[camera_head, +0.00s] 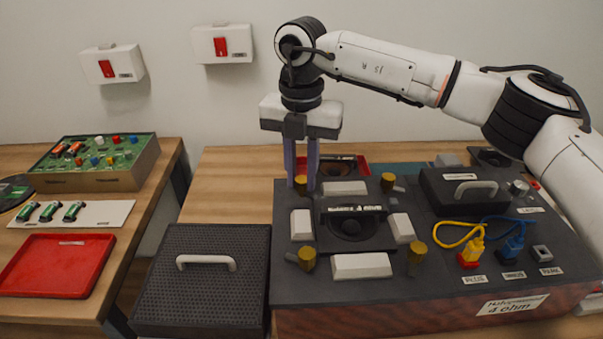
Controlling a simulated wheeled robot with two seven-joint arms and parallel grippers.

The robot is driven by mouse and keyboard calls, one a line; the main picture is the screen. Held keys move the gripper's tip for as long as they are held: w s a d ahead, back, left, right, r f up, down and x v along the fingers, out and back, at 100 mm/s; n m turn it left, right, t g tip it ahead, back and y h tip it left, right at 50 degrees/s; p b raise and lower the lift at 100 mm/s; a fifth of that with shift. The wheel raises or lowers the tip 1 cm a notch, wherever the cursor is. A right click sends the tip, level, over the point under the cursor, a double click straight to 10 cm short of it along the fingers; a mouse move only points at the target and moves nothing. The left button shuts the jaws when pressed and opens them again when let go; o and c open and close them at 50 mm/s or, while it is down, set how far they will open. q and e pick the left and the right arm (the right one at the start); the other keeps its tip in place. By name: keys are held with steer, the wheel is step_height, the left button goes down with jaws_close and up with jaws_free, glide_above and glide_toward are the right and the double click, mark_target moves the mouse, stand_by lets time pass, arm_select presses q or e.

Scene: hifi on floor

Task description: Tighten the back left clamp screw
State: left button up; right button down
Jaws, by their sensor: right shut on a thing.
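My right gripper (301,186) points straight down with its two purple fingers around the back left clamp screw (302,183), shut on its gold knob. The fingers partly hide the screw, and I cannot tell how tight it is. Other gold clamp screws stand at the back right (388,182), front left (307,260) and front right (416,254) around the black speaker driver (352,226). White blocks (361,265) lie on each side of the driver. My left gripper is not in view.
The dark hifi box (330,290) carries a yellow plug (473,249), a blue plug (513,247) and a black handled cover (467,195). A perforated speaker grille (203,282) lies left. A red tray (55,265) and green circuit board (98,152) are on the left table.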

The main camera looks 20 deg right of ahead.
mark_target(302, 179)
steer(key=shift+w+r, duration=0.1)
steer(key=shift+r, duration=0.05)
steer(key=c, duration=1.6)
jaws_free()
steer(key=shift+o, duration=0.2)
step_height(302, 179, up, 10)
steer(key=shift+r, duration=0.1)
